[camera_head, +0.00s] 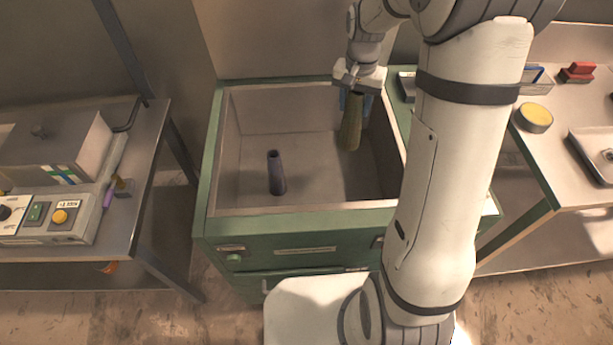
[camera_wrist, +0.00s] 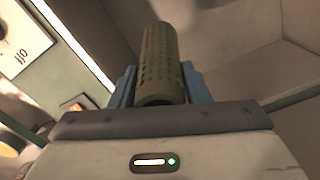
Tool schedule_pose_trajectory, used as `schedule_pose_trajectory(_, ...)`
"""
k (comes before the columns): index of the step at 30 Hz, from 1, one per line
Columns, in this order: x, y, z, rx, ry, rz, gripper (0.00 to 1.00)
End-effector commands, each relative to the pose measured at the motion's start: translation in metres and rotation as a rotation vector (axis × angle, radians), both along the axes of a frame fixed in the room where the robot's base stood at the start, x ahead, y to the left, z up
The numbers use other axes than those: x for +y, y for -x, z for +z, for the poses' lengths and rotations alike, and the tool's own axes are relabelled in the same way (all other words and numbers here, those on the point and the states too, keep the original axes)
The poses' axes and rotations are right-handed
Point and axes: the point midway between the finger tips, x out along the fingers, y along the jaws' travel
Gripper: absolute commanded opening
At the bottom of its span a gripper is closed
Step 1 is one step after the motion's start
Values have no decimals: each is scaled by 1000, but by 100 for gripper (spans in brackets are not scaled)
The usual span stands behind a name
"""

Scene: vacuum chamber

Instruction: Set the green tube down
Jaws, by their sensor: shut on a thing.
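The green tube (camera_head: 351,123) is an olive-green cylinder with small holes in its wall. My gripper (camera_head: 357,97) is shut on its upper end. The tube hangs nearly upright, tilted slightly, over the right part of the open grey chamber. I cannot tell whether its lower end touches the chamber floor. In the wrist view the tube (camera_wrist: 161,65) stands out between the blue fingers of my gripper (camera_wrist: 160,85).
The open chamber (camera_head: 300,211) has a green frame and raised walls. A dark purple tube (camera_head: 276,172) stands on its floor, left of the green tube. Benches (camera_head: 150,150) flank the chamber. The chamber floor between the two tubes is clear.

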Motion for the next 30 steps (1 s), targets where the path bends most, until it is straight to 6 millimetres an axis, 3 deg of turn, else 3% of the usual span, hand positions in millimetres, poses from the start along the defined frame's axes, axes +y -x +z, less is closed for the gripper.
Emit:
schedule_pose_trajectory(1,3,0,-15,0,0,7,8)
schedule_pose_trajectory(13,7,0,-100,0,0,17,8)
schedule_pose_trajectory(24,8,0,-159,1,-1,17,8)
schedule_pose_trajectory(30,8,0,-177,-2,0,18,8)
